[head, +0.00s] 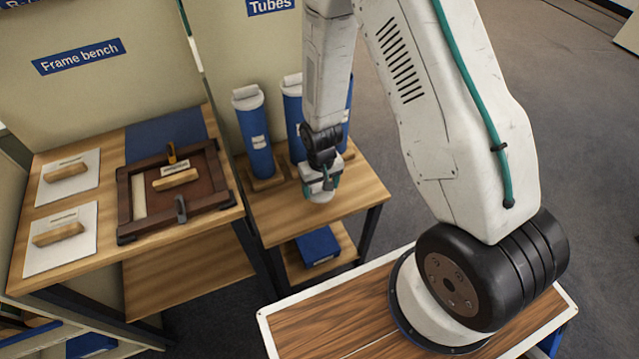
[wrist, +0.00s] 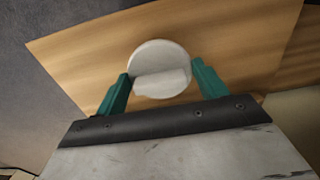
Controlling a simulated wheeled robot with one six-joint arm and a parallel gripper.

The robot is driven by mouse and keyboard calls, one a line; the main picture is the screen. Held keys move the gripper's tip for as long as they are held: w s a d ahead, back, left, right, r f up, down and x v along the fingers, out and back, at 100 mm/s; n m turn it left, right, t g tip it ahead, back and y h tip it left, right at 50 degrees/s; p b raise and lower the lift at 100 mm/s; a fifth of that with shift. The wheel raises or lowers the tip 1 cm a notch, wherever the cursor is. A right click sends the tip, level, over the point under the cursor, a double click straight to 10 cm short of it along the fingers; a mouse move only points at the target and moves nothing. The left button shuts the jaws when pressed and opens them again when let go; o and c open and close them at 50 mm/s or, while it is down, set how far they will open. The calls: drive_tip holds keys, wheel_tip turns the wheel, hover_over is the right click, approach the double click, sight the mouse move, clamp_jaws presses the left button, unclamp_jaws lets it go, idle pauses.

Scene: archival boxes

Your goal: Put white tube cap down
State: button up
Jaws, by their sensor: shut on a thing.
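The white tube cap (wrist: 158,55) is a round white disc with a raised ridge across it. In the wrist view it sits between the two green fingers of my gripper (wrist: 162,78), which is shut on it. In the head view my gripper (head: 322,184) points down over the front part of the tubes table (head: 355,190), and the cap (head: 319,196) shows under the fingers, at or just above the wood. I cannot tell whether the cap touches the table.
Blue tubes stand at the back of the table; the left tube (head: 256,135) and middle tube (head: 292,115) have white tops. Another is mostly hidden behind my arm. A blue box (head: 318,246) lies on the lower shelf. The frame bench (head: 190,232) stands at left.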

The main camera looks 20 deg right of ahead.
sight(322, 192)
drive_tip(key=shift+w+f, duration=0.1)
drive_tip(key=shift+d+f, duration=0.2)
drive_tip(key=shift+f, duration=0.65)
drive_tip(key=shift+d+f, duration=0.15)
drive_tip(key=shift+f, duration=0.65)
drive_tip(key=o, duration=0.9)
drive_tip(key=shift+f, duration=0.15)
drive_tip(key=shift+o, duration=0.2)
